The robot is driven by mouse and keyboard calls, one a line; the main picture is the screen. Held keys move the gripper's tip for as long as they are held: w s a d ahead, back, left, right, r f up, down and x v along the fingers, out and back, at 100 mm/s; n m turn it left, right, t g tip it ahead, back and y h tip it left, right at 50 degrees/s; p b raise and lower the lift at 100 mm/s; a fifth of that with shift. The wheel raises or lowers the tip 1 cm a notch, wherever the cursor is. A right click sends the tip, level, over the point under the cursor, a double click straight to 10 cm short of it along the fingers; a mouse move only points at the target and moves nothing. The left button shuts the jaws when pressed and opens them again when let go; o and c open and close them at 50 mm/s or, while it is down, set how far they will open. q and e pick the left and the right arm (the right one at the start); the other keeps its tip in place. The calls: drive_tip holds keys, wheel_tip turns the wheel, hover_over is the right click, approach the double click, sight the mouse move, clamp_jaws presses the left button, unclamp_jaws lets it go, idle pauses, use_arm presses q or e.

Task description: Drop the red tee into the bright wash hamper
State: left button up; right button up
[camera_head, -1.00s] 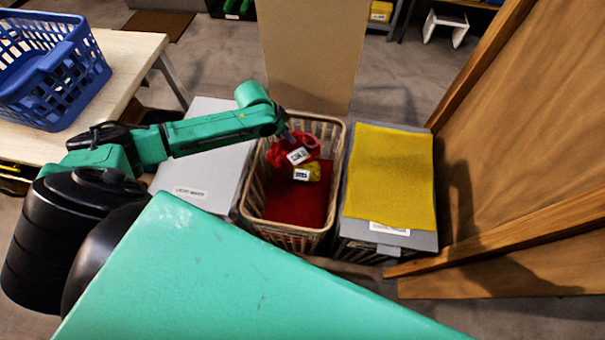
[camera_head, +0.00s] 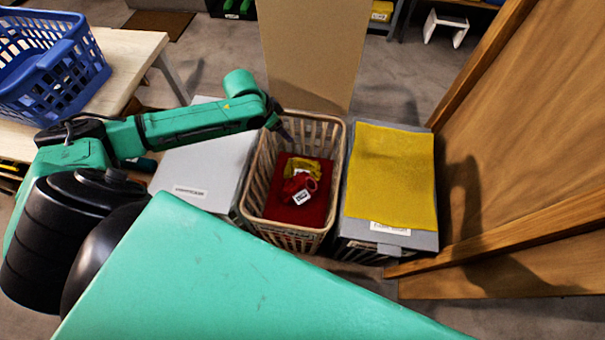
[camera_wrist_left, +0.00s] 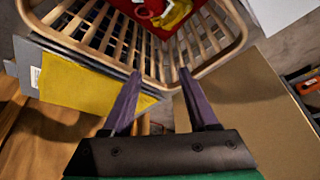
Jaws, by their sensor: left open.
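The red tee (camera_head: 297,186), a crumpled bundle with a white tag, lies inside the tan slatted hamper (camera_head: 335,176). It rests on flat red cloth (camera_head: 290,212), beside a yellow bundle (camera_head: 308,167). In the left wrist view the tee (camera_wrist_left: 149,12) and the yellow bundle (camera_wrist_left: 177,13) show at the top edge, past the hamper's rim (camera_wrist_left: 232,25). My left gripper (camera_head: 287,134) is over the back left part of the hamper, apart from the tee. Its two purple fingers (camera_wrist_left: 160,74) are spread and empty. My right gripper is out of view.
A grey-lidded bin (camera_head: 205,160) stands left of the hamper. A grey bin (camera_head: 420,240) with yellow cloth (camera_head: 390,175) on top stands right. A tan panel (camera_head: 312,55) rises behind the hamper. A blue basket (camera_head: 50,75) sits on the table (camera_head: 125,60). Wooden boards (camera_head: 540,130) close the right side.

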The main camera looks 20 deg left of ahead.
use_arm(q)
drive_tip(key=v, duration=1)
